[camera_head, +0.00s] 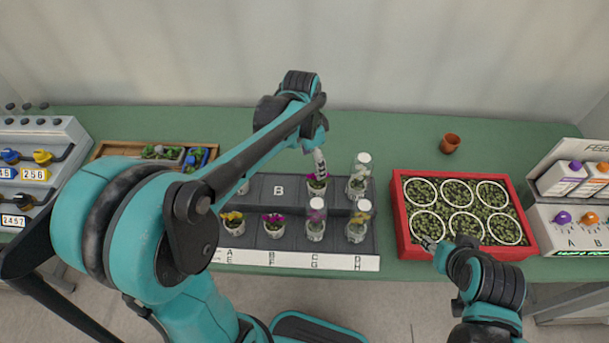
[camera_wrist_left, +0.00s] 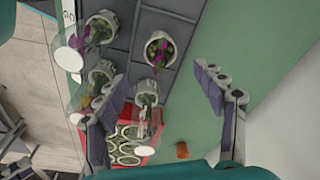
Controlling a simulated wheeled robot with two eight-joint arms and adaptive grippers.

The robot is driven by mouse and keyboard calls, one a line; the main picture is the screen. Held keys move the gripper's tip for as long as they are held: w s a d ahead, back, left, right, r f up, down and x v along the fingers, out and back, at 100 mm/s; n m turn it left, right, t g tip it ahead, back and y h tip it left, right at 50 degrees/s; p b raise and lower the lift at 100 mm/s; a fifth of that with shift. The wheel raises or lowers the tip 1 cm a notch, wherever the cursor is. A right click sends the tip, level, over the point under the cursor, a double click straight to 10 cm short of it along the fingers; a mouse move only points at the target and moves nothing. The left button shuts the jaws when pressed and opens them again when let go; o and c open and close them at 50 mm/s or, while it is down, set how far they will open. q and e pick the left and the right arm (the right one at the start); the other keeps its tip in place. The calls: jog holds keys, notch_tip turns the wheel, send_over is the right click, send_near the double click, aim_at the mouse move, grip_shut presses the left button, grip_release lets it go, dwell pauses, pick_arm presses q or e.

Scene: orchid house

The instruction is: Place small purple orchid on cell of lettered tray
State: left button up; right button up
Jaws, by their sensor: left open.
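The lettered tray (camera_head: 262,188) is dark, with two rows of cells and a white front strip lettered A to H. A small purple orchid (camera_head: 317,187) in a pale pot stands in a back-row cell right of the bare cell marked B; it also shows in the left wrist view (camera_wrist_left: 158,50). My left gripper (camera_head: 319,163) is open just above this orchid, its fingers apart and empty. Another magenta orchid (camera_head: 273,222) stands in the front row. My right gripper (camera_head: 431,243) is by the red crate's front left corner; its jaws are too small to judge.
Jars with orchids (camera_head: 358,183) (camera_head: 316,219) (camera_head: 357,227) crowd the tray's right part. A yellow orchid (camera_head: 232,221) stands front left. A red crate (camera_head: 401,235) of small plants and a brown pot (camera_head: 449,143) are to the right. Green bench is clear behind the tray.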

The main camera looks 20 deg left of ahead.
pick_arm(q)
jog(key=s+a+r+n+t+y, duration=0.1)
jog(key=s+n+t, duration=0.5)
jog(key=s, duration=0.9)
jog(key=r+n, duration=0.1)
jog(key=n, duration=0.2)
jog(key=shift+s+a, duration=0.25)
jog(key=shift+a, duration=0.05)
jog(key=shift+r, duration=0.1)
jog(key=shift+f+b, duration=0.45)
